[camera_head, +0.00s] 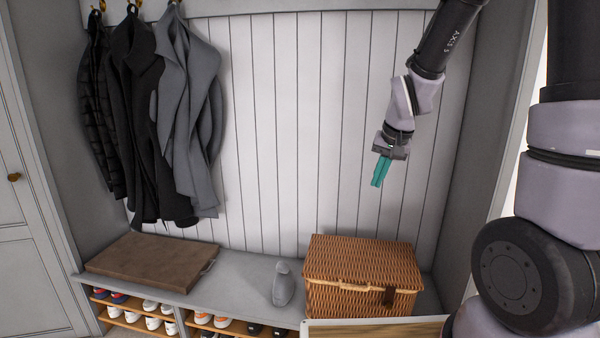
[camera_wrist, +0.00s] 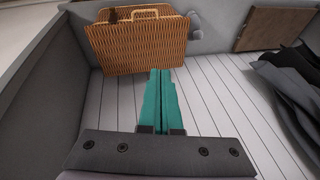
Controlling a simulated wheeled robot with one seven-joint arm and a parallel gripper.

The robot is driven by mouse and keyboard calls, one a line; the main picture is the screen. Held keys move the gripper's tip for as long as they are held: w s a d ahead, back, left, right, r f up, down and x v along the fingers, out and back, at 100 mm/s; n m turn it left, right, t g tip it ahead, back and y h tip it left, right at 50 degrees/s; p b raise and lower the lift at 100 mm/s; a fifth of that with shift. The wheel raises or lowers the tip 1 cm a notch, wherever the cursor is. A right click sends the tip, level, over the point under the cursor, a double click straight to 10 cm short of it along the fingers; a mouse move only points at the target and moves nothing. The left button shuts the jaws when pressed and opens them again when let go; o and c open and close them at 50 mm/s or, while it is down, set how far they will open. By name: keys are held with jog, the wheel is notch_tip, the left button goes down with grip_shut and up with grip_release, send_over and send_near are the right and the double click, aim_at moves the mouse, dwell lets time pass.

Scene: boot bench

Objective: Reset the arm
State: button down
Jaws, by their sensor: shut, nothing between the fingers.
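My gripper (camera_head: 379,183) hangs in the air in front of the white panelled wall, above the wicker basket (camera_head: 362,263). Its teal fingers are together with nothing between them. In the wrist view my gripper (camera_wrist: 160,74) points toward the basket (camera_wrist: 137,42), and its fingers overlap the wall boards. The fingers are apart from the basket. My arm comes down from the top right in the head view.
The grey bench (camera_head: 237,276) holds a brown cushion (camera_head: 150,262) and a grey boot-like object (camera_head: 283,283). Dark coats (camera_head: 135,110) hang at the left. Shoes fill the cubbies below. A wooden-topped surface (camera_head: 400,328) stands at the front. The wall's middle is clear.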

jog(key=s+d+r+t, duration=0.1)
jog(key=s+d+r, duration=0.1)
jog(key=s+r, duration=0.6)
jog(key=s+d+r+t, duration=0.2)
jog(key=s+d+r, duration=0.1)
jog(key=s+r, duration=0.6)
notch_tip(320, 180, up, 2)
jog(key=shift+r+m, duration=0.15)
jog(key=shift+m, duration=0.15)
